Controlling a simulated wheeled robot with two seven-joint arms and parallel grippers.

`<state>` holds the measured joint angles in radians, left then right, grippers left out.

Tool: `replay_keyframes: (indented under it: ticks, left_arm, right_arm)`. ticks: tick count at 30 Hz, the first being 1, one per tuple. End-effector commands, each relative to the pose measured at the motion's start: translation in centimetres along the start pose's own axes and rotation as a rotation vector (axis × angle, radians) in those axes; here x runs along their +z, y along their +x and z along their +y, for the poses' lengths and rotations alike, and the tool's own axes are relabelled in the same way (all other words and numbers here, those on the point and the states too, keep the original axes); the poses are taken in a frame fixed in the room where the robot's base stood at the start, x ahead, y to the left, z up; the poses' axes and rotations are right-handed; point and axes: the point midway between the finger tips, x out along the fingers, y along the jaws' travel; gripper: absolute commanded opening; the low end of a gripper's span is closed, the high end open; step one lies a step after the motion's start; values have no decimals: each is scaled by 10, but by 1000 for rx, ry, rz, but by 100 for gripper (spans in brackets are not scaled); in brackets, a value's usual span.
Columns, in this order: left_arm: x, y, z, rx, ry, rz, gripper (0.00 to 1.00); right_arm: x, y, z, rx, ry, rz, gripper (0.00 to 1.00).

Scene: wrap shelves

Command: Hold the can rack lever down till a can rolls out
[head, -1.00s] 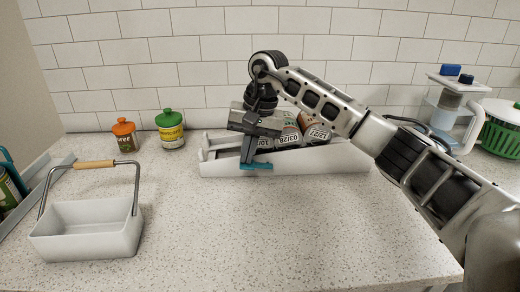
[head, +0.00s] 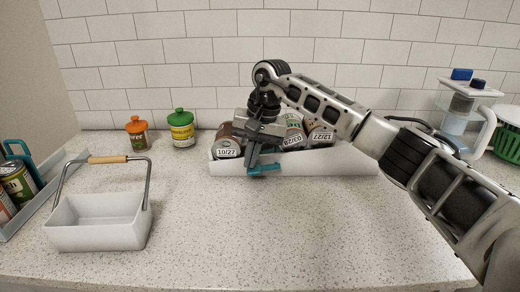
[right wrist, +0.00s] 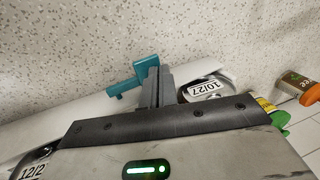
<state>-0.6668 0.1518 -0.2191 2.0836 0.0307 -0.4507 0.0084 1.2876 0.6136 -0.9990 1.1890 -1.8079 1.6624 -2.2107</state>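The white can rack (head: 345,162) stands by the back wall with several date-marked cans in it. A can marked 10/27 (head: 228,148) lies at its left end, apart from the cans behind my gripper; it also shows in the right wrist view (right wrist: 205,88). The teal lever (head: 264,170) sticks out at the rack's front, and in the right wrist view (right wrist: 135,78) it lies at my fingertips. My right gripper (head: 254,163) is shut, fingers together and pointing down, at the lever and seemingly touching it. My left gripper is out of view.
A white basket (head: 98,236) with a wooden handle stands front left. Orange-lidded (head: 138,134) and green-lidded (head: 181,128) jars stand left of the rack. Another tray (head: 45,198) with cans is at the far left. The counter before the rack is clear.

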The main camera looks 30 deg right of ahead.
Motion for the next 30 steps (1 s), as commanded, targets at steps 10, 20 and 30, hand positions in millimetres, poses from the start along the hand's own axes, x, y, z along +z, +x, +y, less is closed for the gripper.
replay_keyframes:
  ticks: [10,20,30]
  left_arm:
    - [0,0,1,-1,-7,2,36]
    - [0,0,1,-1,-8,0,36]
    - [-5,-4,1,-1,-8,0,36]
  right_arm:
    - [1,3,0,3,0,-4,0]
    - [1,3,1,4,0,-5,0]
    - [1,-6,-1,4,0,-5,0]
